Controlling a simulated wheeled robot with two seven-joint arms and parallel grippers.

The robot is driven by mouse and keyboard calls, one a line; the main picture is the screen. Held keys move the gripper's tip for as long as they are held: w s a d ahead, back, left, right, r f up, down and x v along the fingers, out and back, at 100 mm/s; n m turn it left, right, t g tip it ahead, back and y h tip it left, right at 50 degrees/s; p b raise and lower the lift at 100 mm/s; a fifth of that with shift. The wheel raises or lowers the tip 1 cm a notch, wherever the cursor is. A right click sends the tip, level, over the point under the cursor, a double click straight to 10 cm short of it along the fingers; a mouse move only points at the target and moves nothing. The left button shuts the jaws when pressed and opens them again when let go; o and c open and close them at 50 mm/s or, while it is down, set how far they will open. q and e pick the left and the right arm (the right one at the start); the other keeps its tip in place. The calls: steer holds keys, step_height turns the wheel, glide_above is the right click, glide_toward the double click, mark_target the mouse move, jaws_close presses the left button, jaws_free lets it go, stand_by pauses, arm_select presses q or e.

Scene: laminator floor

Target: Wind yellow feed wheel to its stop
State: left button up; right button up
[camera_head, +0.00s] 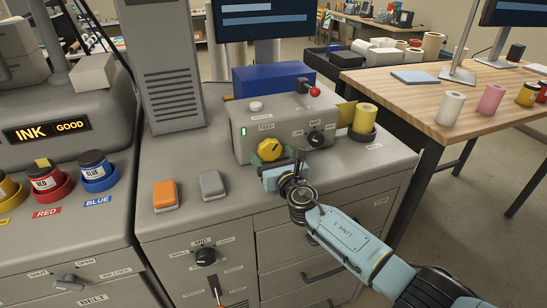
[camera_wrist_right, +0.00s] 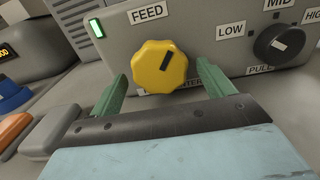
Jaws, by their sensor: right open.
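The yellow feed wheel (camera_head: 269,149) is a scalloped knob on the front of a grey control box (camera_head: 243,138), under a FEED label. It also shows in the right wrist view (camera_wrist_right: 155,70), with a dark pointer mark tilted to the upper right. My right gripper (camera_head: 272,160) is in front of the wheel, its green fingers (camera_wrist_right: 162,84) open and spread to either side of the wheel's lower part. I see gaps between the fingers and the wheel and cannot tell how far they reach along it. My left gripper is not in view.
A black LOW/MID/HIGH knob (camera_wrist_right: 279,42) sits right of the wheel. A red-tipped lever (camera_head: 314,91) is on top of the box. A yellow roll (camera_head: 365,117) stands to its right. Orange (camera_head: 165,195) and grey (camera_head: 212,184) blocks lie on the cabinet top at left.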

steer(key=c, duration=1)
steer(key=shift+o, duration=0.2)
steer(key=shift+m, duration=0.3)
steer(key=m+b, duration=0.1)
steer(key=m, duration=0.1)
steer(key=shift+f+m, duration=0.1)
steer(key=shift+m, duration=0.2)
steer(key=shift+a+m+b, duration=0.1)
steer(key=shift+m+b, duration=0.4)
steer(key=shift+m, duration=1.3)
steer(key=o, duration=1)
steer(key=shift+c, duration=0.2)
